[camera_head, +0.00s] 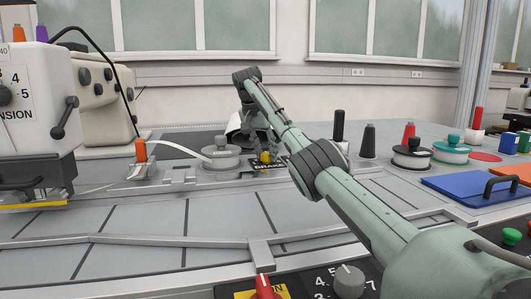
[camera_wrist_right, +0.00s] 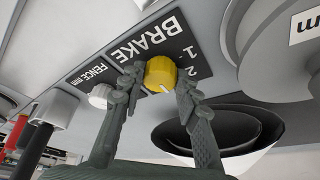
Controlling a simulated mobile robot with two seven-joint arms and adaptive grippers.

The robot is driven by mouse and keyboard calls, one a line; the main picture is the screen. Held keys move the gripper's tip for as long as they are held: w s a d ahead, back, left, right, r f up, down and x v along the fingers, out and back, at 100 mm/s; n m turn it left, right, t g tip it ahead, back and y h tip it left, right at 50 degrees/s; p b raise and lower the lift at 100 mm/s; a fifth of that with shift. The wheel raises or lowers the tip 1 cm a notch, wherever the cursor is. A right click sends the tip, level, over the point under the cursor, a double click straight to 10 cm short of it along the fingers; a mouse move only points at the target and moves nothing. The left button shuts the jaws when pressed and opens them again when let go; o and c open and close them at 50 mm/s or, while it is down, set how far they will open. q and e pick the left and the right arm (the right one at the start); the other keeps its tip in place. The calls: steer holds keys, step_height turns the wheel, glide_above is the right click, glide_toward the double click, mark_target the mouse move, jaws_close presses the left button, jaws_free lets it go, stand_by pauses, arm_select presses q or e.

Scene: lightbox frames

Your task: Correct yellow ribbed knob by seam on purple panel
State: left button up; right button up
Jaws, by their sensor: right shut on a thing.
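The yellow ribbed knob (camera_wrist_right: 161,72) sits on a dark panel (camera_wrist_right: 150,35) lettered BRAKE, with the numbers 1 and 2 beside it. A pale mark shows on the knob's lower edge. The panel looks black, not purple. In the head view the yellow knob (camera_head: 265,157) is small and partly hidden below my right gripper (camera_head: 264,150). In the right wrist view my right gripper (camera_wrist_right: 157,82) has one finger on each side of the knob and is shut on it. My left gripper is not in view.
A white knob (camera_wrist_right: 100,96) on the FENCE panel is close beside the right gripper. A grey lidded drum (camera_head: 220,155) stands just left of it in the head view. Several thread cones stand to the right, near a blue board (camera_head: 470,190). A sewing machine (camera_head: 35,110) stands at left.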

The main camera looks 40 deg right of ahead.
steer(key=o, duration=1.2)
steer(key=shift+c, duration=0.2)
steer(key=v, duration=1.2)
